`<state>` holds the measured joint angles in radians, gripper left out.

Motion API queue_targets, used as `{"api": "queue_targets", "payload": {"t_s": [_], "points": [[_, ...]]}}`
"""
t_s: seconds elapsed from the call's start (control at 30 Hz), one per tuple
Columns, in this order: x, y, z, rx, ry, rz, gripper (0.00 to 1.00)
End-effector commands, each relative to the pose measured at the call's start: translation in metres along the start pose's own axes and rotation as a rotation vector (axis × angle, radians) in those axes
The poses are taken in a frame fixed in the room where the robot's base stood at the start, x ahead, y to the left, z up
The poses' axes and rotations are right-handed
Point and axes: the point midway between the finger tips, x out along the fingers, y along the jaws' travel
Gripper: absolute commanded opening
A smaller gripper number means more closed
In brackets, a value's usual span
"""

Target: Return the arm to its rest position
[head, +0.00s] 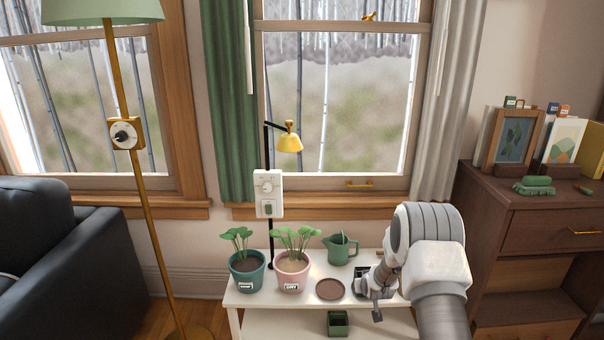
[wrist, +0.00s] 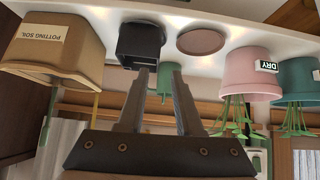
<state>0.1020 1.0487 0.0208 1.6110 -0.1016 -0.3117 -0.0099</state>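My arm comes in from the lower right of the head view. My gripper (head: 370,292) is over the right part of the white plant stand (head: 238,297), beside a small dark square pot (head: 359,283) that it partly hides. In the wrist view, which is upside down, the two fingers of my gripper (wrist: 157,70) are apart with nothing held between them. The dark pot (wrist: 141,45) shows beyond the fingertips, and I cannot tell the exact gap to it.
The stand also holds a teal pot (head: 247,279), a pink "DRY" pot (head: 292,278), a saucer (head: 330,289), a green watering can (head: 339,252) and a potting soil box (wrist: 58,50). A lamp (head: 288,141) rises behind. A brown cabinet (head: 530,225) stands right, a sofa (head: 65,250) left.

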Motion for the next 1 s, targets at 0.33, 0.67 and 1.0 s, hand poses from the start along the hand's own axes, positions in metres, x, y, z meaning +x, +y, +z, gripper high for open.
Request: {"api": "queue_targets", "payload": {"t_s": [0.33,0.67,1.0], "points": [[-0.127,-0.004,-0.078,-0.003,-0.056,0.009,0.34],[-0.255,-0.011,-0.102,0.000,-0.114,0.014,0.34],[-0.383,-0.021,-0.082,0.010,-0.174,0.010,0.34]]}}
